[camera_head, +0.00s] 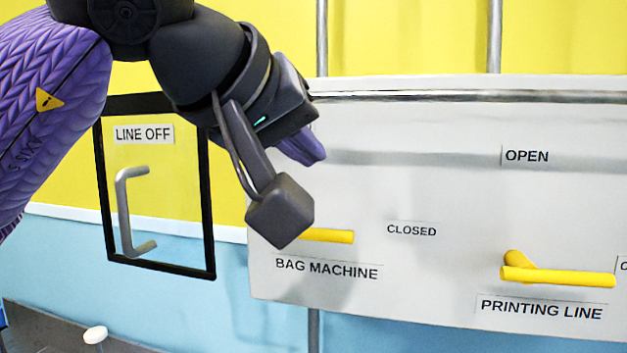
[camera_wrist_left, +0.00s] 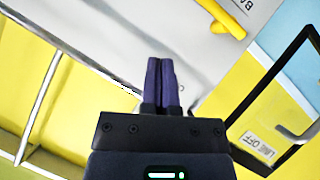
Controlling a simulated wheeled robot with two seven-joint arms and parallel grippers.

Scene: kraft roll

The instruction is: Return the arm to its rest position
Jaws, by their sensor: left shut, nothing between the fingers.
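My left arm comes in from the upper left in the head view. The purple fingers of my left gripper (camera_head: 306,148) are partly hidden behind its wrist. In the left wrist view the two fingers of the left gripper (camera_wrist_left: 160,64) lie together, shut and empty, in front of the white panel. The BAG MACHINE handle (camera_head: 330,236) is yellow and level, with its left end hidden behind my wrist camera. It also shows in the left wrist view (camera_wrist_left: 222,16), apart from the fingers. My right gripper is in neither view.
The white panel (camera_head: 420,190) carries OPEN and CLOSED labels and a level yellow PRINTING LINE handle (camera_head: 560,277). A black-framed LINE OFF door (camera_head: 160,205) with a grey pull handle (camera_head: 124,210) is left of it. Vertical pipes rise above the panel.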

